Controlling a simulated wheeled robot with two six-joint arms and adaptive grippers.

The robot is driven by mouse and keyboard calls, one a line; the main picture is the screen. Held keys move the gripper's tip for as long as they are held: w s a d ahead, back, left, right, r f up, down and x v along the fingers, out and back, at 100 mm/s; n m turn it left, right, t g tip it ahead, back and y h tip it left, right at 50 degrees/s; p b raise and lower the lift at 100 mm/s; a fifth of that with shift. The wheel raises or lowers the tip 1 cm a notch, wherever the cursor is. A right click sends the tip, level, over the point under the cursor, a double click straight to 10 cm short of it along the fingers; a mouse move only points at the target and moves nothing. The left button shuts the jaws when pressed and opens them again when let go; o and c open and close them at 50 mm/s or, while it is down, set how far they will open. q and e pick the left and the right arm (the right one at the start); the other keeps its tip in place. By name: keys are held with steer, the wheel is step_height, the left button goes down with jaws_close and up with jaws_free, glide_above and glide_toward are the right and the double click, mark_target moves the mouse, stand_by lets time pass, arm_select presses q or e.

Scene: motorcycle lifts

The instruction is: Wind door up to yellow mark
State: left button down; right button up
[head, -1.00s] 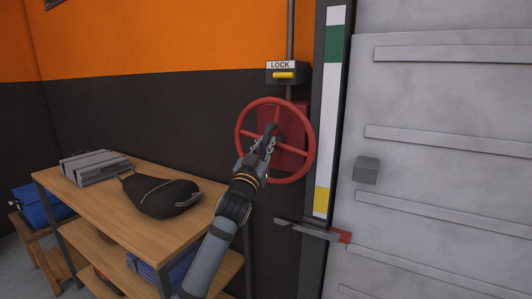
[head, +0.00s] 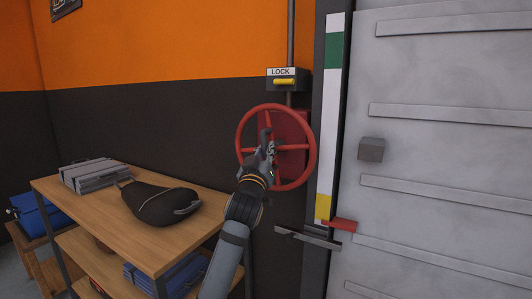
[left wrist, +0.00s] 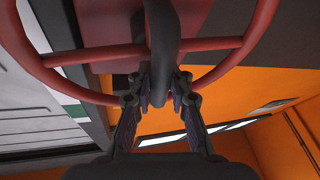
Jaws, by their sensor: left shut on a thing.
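The grey ridged door (head: 440,150) stands at the right in the head view. A red pointer (head: 341,224) on its left edge is level with the lower edge of the yellow mark (head: 323,207). The mark is near the bottom of a white strip with green near its top. The red handwheel (head: 313,150) is on the wall left of the strip. My left gripper (head: 267,150) is shut on the wheel's dark handle (head: 265,135), which also shows between the fingers in the left wrist view (left wrist: 164,35). My right gripper is not in view.
A LOCK box (head: 287,79) with a yellow lever sits above the wheel. A metal bracket (head: 306,237) sticks out below the pointer. A wooden shelf unit (head: 100,208) at the left carries a black pouch (head: 160,204) and a grey case (head: 95,176).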

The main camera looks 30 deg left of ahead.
arm_select(q)
steer(key=shift+f+n+g+y, duration=0.15)
steer(key=shift+n+g+y, duration=0.2)
steer(key=shift+n, duration=0.55)
steer(key=shift+f, duration=0.15)
stand_by(1.8)
steer(key=c, duration=1.3)
jaws_free()
steer(key=shift+a, duration=0.1)
steer(key=shift+o, duration=0.2)
steer(key=shift+r, duration=0.2)
steer(key=v, duration=1.2)
steer(key=shift+c, duration=0.4)
